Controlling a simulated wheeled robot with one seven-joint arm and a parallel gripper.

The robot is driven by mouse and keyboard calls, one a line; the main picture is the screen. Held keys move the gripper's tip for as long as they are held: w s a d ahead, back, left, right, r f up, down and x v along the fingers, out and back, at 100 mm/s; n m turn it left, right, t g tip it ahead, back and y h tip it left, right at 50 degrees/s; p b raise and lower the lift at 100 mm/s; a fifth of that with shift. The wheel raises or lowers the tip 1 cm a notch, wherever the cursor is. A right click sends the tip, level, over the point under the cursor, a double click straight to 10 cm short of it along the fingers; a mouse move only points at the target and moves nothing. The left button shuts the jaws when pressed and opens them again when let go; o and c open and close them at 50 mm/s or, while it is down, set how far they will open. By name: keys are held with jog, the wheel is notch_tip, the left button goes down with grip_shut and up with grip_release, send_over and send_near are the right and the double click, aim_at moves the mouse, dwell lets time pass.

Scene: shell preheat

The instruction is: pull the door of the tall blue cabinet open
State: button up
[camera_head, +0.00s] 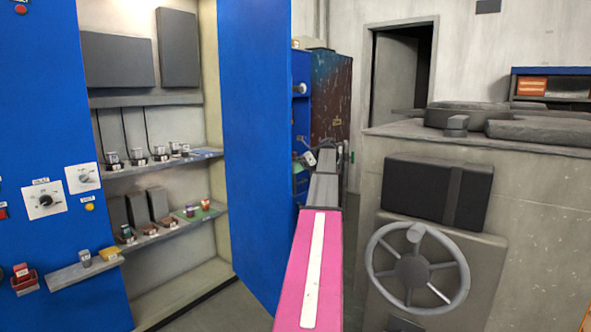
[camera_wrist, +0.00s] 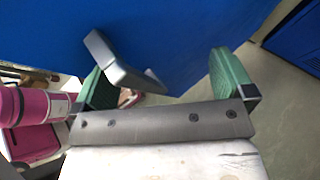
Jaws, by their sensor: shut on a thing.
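The tall blue cabinet (camera_head: 60,120) fills the left of the head view. Its blue door (camera_head: 255,130) stands well open, swung out to the right of the lit shelves. My gripper (camera_head: 310,158) is at the outer side of the door, small and partly hidden by my arm. In the wrist view my gripper (camera_wrist: 162,82) shows green finger pads, with the blue door (camera_wrist: 180,30) close in front. The exact contact is hard to see.
Shelves (camera_head: 165,160) inside the cabinet hold several small parts. A small ledge (camera_head: 85,270) juts from the cabinet front. A grey machine with a handwheel (camera_head: 415,270) stands at the right. A rusty dark cabinet (camera_head: 332,95) and a doorway (camera_head: 398,65) are behind.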

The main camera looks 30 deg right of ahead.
jog(key=shift+w+d+r, duration=0.1)
jog(key=shift+w+d, duration=0.05)
jog(key=shift+d, duration=0.65)
jog(key=shift+w+d+r, duration=0.1)
jog(key=shift+w+d, duration=0.05)
jog(key=shift+d, duration=0.6)
jog(key=shift+w+d+r, duration=0.1)
jog(key=shift+w+d, duration=0.05)
jog(key=shift+d, duration=0.65)
jog(key=shift+c, duration=1.4)
jog(key=shift+w+d+f, duration=0.1)
jog(key=shift+d, duration=2.1)
jog(key=c, duration=0.4)
jog(key=shift+d, duration=1.45)
jog(key=shift+c, duration=0.2)
